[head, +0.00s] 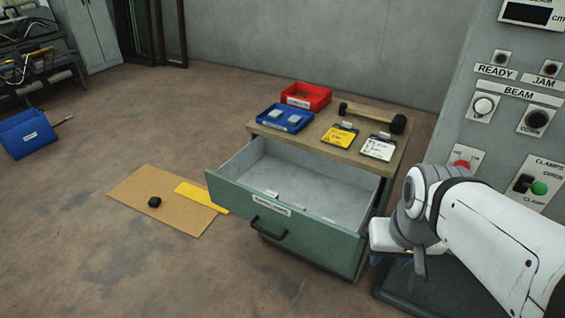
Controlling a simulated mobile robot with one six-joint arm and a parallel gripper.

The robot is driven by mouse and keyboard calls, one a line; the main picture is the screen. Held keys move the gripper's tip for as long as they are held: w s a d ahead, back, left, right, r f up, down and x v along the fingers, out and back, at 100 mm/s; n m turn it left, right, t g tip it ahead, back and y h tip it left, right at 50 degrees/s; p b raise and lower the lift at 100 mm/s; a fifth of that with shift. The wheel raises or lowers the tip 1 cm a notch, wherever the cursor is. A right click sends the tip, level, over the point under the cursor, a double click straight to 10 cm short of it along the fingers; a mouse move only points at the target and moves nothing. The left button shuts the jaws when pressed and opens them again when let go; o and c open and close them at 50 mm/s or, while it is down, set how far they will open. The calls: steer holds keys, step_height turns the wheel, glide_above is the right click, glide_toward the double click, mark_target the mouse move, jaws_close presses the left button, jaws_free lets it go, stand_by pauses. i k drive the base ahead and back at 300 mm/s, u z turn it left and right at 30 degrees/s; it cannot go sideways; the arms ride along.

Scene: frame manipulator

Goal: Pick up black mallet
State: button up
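The black mallet (398,123) lies on the wooden top of the green drawer cabinet, at the back right. My gripper (415,262) is at the lower right, in front of and below the mallet and to the right of the open drawer. It is apart from the mallet. My arm hides part of it, and its fingers are too unclear to tell open from shut.
The cabinet's drawer (240,199) is pulled out. A red bin (318,96), blue tray (299,126), yellow card (340,138) and white clipboard (377,150) share the top. A control panel (506,120) stands at right. A cardboard sheet (140,190) lies on the floor.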

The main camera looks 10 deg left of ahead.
mark_target(397, 125)
steer(key=k, duration=0.4)
steer(key=z, duration=0.35)
steer(key=i, duration=1.4)
steer(key=u, duration=0.7)
